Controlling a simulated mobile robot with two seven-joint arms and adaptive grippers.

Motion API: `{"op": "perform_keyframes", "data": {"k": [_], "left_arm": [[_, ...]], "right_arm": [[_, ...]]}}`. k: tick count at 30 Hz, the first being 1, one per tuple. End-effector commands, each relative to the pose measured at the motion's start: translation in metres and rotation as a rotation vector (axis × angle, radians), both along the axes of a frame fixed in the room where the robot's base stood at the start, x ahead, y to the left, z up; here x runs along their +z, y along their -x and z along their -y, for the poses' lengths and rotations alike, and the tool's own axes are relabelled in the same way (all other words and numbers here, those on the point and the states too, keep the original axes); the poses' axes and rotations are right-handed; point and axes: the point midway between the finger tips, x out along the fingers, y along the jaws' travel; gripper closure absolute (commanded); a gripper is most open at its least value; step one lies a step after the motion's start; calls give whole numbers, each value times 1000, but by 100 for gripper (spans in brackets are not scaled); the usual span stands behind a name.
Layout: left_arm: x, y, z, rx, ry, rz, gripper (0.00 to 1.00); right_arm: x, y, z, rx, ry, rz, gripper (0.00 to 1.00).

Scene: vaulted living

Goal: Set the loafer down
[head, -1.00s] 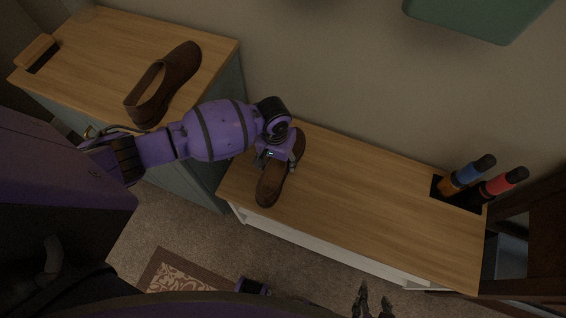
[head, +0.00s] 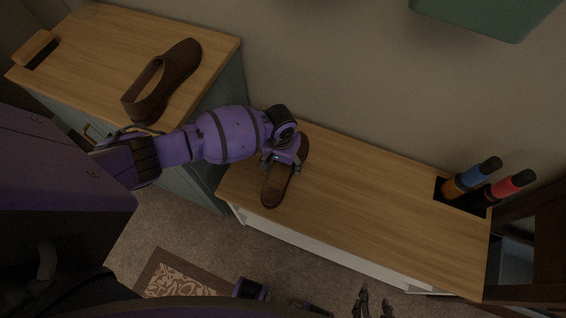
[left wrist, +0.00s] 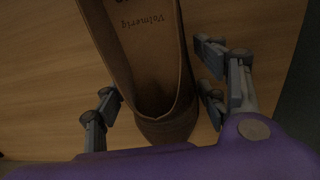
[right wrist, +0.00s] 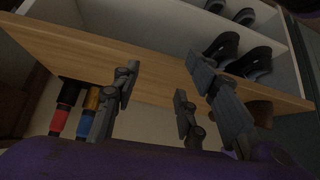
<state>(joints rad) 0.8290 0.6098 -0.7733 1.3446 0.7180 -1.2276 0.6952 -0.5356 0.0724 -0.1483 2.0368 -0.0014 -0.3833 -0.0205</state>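A brown loafer (head: 275,190) lies sole down on the wooden top of the low bench (head: 370,205), near its left end. A second brown loafer (head: 160,85) stands on the taller cabinet at the left. My right gripper (head: 373,303) is open and empty in front of the bench.
The grey-green cabinet (head: 90,45) adjoins the bench on the left. Two bottle-like items, blue (head: 472,178) and red (head: 508,185), stand in a dark recess at the bench's right end. The bench middle is clear. Dark shoes (right wrist: 222,48) sit on shelves below its top.

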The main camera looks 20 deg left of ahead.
Motion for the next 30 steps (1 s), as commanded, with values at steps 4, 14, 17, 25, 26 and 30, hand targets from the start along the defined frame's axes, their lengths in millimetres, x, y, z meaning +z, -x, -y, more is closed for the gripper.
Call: {"op": "perform_keyframes", "data": {"k": [4,14,17,25,26,30], "left_arm": [[0,0,0,0,0,0,22],[7,-1,-1,0,0,2,22],[22,-2,-1,0,0,3,22],[81,-2,-3,1,1,5,22],[87,-2,-3,0,1,4,22],[109,-2,-4,0,0,3,22]], "right_arm": [[0,0,0,0,0,0,60],[2,3,1,-3,1,-4,60],[5,3,1,-4,1,-2,60],[19,-2,1,-8,-3,11,60],[20,-2,1,-8,-3,13,60],[22,-3,0,-9,-4,14,60]]}}
